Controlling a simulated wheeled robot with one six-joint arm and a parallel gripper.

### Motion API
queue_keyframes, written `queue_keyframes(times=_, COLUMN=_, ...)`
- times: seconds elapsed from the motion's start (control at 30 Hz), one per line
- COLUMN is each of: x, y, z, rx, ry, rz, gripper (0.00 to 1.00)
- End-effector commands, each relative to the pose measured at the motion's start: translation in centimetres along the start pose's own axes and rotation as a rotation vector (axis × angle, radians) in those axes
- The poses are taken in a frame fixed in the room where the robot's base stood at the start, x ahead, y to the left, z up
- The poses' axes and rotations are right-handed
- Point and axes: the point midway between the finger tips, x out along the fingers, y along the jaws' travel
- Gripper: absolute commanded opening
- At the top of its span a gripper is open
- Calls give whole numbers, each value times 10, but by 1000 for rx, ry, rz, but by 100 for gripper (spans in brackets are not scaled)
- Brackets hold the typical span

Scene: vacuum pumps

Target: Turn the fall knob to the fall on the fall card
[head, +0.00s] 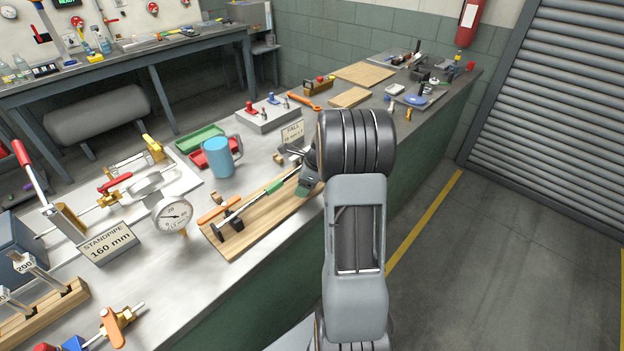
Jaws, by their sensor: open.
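My gripper (303,168) shows only partly, dark grey, at the left of my wrist, in front of and below the card. It is open, and I see nothing held in it. I cannot make out the fall knob; my gripper and wrist cover the bench to the right of the card.
A wooden board (240,238) with tools lies beside my gripper. A blue mug (218,158), a round gauge (174,214) and a STANDPIPE 160 mm card (109,243) stand further left. A grey box with coloured knobs (268,114) stands behind the card. The floor at right is clear.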

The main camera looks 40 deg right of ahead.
Motion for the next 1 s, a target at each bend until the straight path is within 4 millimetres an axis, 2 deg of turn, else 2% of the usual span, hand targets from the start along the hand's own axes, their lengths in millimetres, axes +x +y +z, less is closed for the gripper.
queue_keyframes(times=0.6, x=-20, y=-1, z=-1, rx=3, ry=-1, rz=-1, gripper=65)
queue_keyframes(times=1.0, x=-20, y=0, z=-1, rx=2, ry=-1, rz=0, gripper=65)
